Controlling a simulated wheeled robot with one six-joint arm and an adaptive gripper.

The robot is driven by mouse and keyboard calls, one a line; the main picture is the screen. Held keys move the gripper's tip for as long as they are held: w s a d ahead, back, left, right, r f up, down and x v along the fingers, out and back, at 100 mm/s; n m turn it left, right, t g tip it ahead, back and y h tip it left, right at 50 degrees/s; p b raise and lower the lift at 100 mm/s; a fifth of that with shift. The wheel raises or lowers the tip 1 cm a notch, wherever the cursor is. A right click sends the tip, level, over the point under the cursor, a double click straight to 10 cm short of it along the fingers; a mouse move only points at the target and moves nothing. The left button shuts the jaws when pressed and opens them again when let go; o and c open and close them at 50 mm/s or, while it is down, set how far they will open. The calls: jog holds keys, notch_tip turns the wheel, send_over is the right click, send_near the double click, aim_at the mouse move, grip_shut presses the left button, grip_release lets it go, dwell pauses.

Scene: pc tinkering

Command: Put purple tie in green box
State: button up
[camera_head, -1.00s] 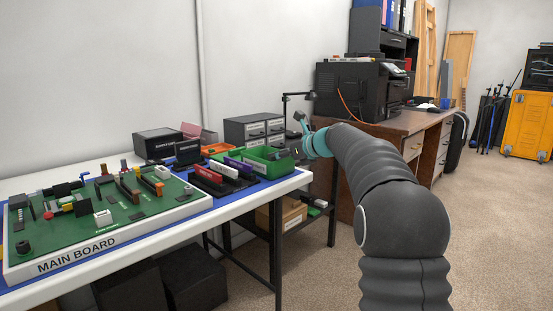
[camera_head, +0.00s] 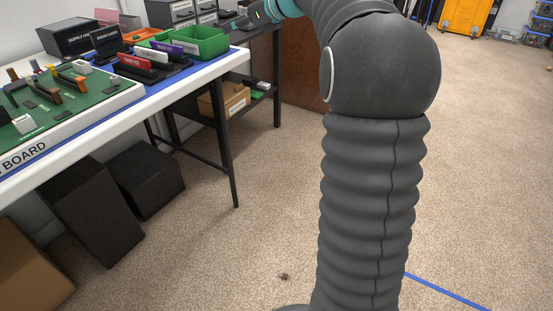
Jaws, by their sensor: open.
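A green box (camera_head: 211,47), an open bin, sits near the right end of the white table. I cannot make out a purple tie for certain. A purple labelled piece (camera_head: 186,46) stands in the dark rack just left of the green box. My gripper (camera_head: 232,24) is at the top of the view, above and to the right of the green box, at the end of my arm. It is open; its fingertips are small and partly lost against the dark drawers behind. I see nothing held in it.
Red and white labelled pieces (camera_head: 134,62) stand in the same rack. The green main board (camera_head: 60,105) lies left on the table (camera_head: 130,112). Dark boxes (camera_head: 95,210) sit underneath. A small dark thing (camera_head: 284,276) lies on the open carpet.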

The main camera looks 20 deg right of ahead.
jog(key=s+a+f+n+g+h, duration=0.1)
jog(key=s+a+f+n, duration=0.15)
jog(key=s+n, duration=0.35)
jog(key=s+a+f+n+g+h, duration=0.1)
jog(key=s+a+f+n, duration=0.15)
jog(key=s, duration=0.65)
jog(key=s+a+f+n+g+h, duration=0.1)
jog(key=s+a+f+n+g, duration=0.15)
jog(key=s+n, duration=0.35)
jog(key=s+f+n+h, duration=0.1)
jog(key=s+f+n, duration=0.3)
jog(key=s, duration=0.3)
jog(key=s+d+f+n+h, duration=0.1)
jog(key=s+f+n+h, duration=0.1)
jog(key=s+f+n, duration=0.2)
jog(key=s+f+n+h, duration=0.1)
jog(key=s+f+n, duration=0.3)
jog(key=s, duration=0.7)
jog(key=shift+d+f+n+h, duration=0.35)
jog(key=shift+f+n+h, duration=0.05)
jog(key=shift+n, duration=0.35)
jog(key=shift+g, duration=0.25)
notch_tip(320, 180, up, 4)
jog(key=p, duration=0.3)
jog(key=shift+f+p, duration=0.1)
jog(key=shift+p, duration=0.3)
